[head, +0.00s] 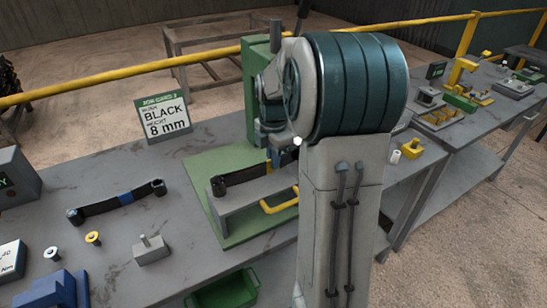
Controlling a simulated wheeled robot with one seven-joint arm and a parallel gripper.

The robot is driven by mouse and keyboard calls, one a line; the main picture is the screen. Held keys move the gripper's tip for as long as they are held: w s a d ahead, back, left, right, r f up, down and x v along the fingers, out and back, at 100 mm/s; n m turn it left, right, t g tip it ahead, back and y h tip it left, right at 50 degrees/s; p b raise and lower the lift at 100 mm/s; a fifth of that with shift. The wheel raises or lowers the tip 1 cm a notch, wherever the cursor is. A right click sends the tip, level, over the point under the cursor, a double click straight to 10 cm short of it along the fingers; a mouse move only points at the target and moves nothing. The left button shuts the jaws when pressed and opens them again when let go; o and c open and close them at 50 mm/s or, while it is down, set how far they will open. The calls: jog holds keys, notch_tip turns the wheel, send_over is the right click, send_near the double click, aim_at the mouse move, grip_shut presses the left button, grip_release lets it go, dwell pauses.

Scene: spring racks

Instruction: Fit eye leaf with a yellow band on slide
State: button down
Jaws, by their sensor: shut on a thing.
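A dark leaf (246,174) with an eye at its left end lies along the top of a grey slide block (238,197). Its right part is hidden behind my arm, and I cannot make out a yellow band on it. The slide block stands on a green base plate (222,232), with a yellow handle (279,205) at its front. A green upright press (256,55) stands behind it, partly covered by my arm. My gripper is hidden behind my own arm links, so its fingers and hold do not show.
Another eye leaf with a blue band (126,198) lies on the grey bench to the left. A sign (163,116) reading BLACK, 8 mm stands behind it. Bushings, a small grey block (151,250) and a green bin (226,292) are nearer. A yellow rail (100,82) runs behind.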

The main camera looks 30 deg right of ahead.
jog(key=shift+f, duration=0.4)
jog(key=c, duration=1)
grip_release()
jog(key=shift+f, duration=0.1)
jog(key=shift+r, duration=0.2)
jog(key=shift+r+p, duration=2.7)
jog(key=shift+r, duration=0.7)
